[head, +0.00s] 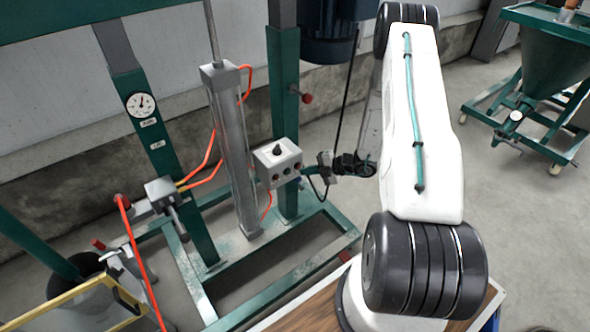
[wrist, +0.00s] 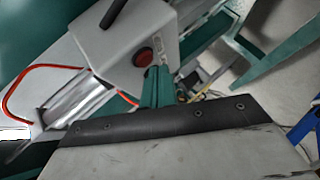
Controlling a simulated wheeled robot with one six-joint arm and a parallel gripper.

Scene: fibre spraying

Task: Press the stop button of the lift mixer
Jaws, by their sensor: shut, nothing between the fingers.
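The lift mixer's grey control box (head: 268,163) is on the green frame, with a black knob on top and several dark round buttons on its front. In the wrist view the box (wrist: 165,25) shows a red button (wrist: 145,57), which I take for the stop button. My gripper (head: 309,170) is just right of the box in the head view. In the wrist view its teal fingers (wrist: 156,80) are shut and empty, with their tips close beside the red button. I cannot tell whether they touch the box or button.
The mixer's green frame (head: 285,262) and grey cylinder (head: 232,150) stand left of my arm, with orange hoses (head: 203,160) around them. A gauge (head: 141,104) is on the left post. A green wheeled hopper (head: 555,60) stands at right. Bare floor lies between it and my arm.

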